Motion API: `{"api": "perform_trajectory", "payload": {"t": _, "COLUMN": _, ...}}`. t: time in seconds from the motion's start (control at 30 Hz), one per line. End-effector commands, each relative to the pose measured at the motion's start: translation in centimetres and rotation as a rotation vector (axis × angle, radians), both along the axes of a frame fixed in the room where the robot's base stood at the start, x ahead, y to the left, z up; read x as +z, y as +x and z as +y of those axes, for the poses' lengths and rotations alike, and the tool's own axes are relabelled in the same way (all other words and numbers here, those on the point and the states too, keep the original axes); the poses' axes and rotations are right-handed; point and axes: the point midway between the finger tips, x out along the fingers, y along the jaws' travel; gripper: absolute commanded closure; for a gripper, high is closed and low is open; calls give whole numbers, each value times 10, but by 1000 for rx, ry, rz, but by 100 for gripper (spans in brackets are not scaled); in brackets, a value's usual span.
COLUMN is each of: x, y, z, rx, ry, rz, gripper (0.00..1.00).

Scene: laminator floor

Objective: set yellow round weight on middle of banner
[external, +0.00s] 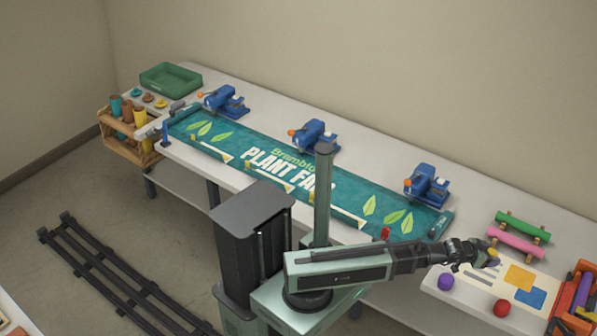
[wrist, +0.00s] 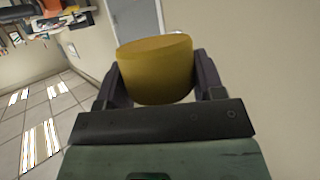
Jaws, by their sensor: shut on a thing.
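The yellow round weight (wrist: 155,70) is a short yellow cylinder held between the two fingers of my gripper (wrist: 158,88) in the wrist view. In the external view my gripper (external: 486,254) is at the right end of the table, with a small yellow patch of the weight (external: 493,258) showing at its tip. It is to the right of the banner, apart from it. The green banner (external: 240,138) reading "Plant Fair" lies flat along the table. My arm's column hides part of the banner's lettering.
Three blue clamp-like devices (external: 317,135) stand along the banner's back edge. A green tray (external: 170,78) is at the far left.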

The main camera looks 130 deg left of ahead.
Motion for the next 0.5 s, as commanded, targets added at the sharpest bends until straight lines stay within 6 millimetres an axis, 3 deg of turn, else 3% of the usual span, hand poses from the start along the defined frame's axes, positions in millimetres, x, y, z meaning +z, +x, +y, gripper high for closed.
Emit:
{"api": "perform_trajectory", "payload": {"t": 0.27, "x": -10, "y": 0, "z": 0, "rx": 0, "ry": 1, "rz": -1, "gripper": 73}}
{"api": "perform_trajectory", "payload": {"t": 0.37, "x": -34, "y": 0, "z": 0, "rx": 0, "ry": 1, "rz": -1, "gripper": 73}}
{"api": "perform_trajectory", "payload": {"t": 0.5, "x": -85, "y": 0, "z": 0, "rx": 0, "ry": 1, "rz": -1, "gripper": 73}}
